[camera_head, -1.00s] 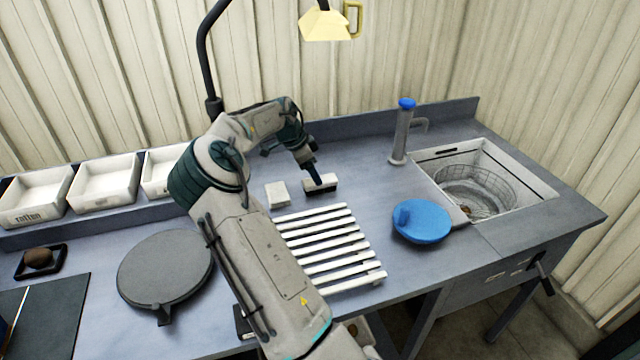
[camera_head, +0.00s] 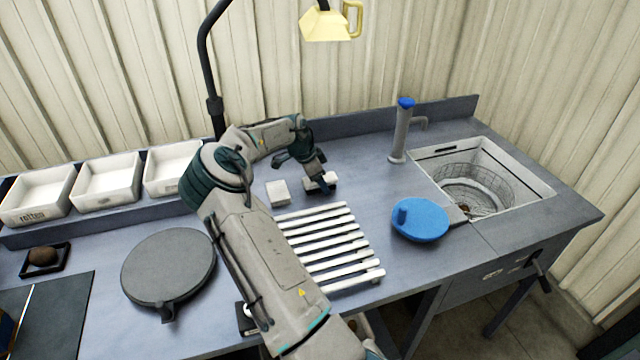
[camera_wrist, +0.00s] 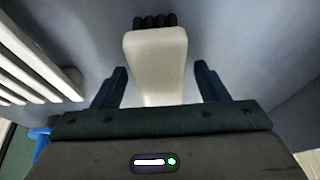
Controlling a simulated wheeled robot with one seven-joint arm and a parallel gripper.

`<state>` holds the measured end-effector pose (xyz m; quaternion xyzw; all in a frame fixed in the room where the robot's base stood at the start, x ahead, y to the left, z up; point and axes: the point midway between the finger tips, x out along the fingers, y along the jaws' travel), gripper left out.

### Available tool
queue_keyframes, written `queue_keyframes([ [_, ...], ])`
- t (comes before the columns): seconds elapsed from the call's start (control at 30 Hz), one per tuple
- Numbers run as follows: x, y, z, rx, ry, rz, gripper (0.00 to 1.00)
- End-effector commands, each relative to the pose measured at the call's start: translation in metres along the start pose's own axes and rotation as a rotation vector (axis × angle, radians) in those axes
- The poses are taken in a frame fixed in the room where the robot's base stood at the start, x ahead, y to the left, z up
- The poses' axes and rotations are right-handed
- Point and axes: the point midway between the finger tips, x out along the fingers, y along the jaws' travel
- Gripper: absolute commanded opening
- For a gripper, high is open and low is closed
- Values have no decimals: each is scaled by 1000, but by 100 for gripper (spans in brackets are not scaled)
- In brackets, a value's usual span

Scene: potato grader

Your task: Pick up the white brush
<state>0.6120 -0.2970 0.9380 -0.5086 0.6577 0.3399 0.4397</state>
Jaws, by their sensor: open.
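The white brush (camera_head: 313,184), a pale block with dark bristles, lies on the grey worktop behind the white slatted rack. In the wrist view the brush (camera_wrist: 155,55) runs from the top centre down between my fingers, its dark bristles at the far end. My gripper (camera_wrist: 159,82) is open, with one blue finger on each side of the brush and a visible gap on both sides.
The white slatted rack (camera_head: 325,243) is in front. A blue round lid (camera_head: 420,220), a tap (camera_head: 400,135) and a sink (camera_head: 535,187) are to the right. White bins (camera_head: 108,190) stand at left.

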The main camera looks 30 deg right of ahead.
Motion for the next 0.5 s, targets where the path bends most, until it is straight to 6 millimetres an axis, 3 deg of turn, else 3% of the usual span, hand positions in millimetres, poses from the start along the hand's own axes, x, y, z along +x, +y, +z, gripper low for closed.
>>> queue_keyframes([
  [0.5,4,0,2,0,0,0,67],
])
